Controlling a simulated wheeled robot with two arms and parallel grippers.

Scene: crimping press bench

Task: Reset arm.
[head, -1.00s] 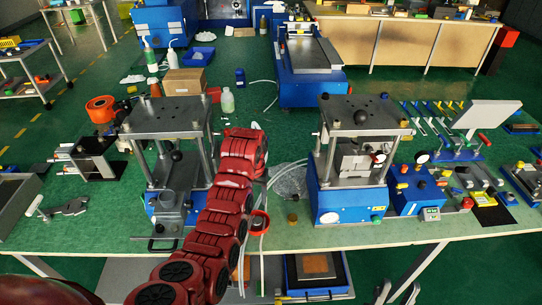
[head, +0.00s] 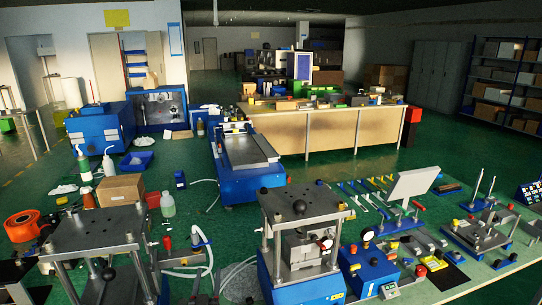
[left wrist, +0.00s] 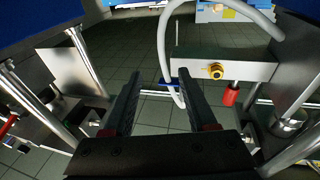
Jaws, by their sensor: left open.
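My left gripper (left wrist: 158,88) shows in the left wrist view with its two dark fingers apart and nothing between them. A grey block (left wrist: 225,65) with a brass fitting and a white hose (left wrist: 165,45) lie ahead of it, and a red-ended part hangs below the block. In the head view I cannot make out the gripper clearly among the parts between the left press (head: 95,230) and the right press (head: 300,205). My right gripper is not in view.
Metal columns flank the gripper on both sides in the left wrist view. On the bench are a cardboard box (head: 120,190), an orange reel (head: 22,226), a blue machine (head: 245,160) and a blue control box (head: 368,268). A wooden counter (head: 320,130) stands behind.

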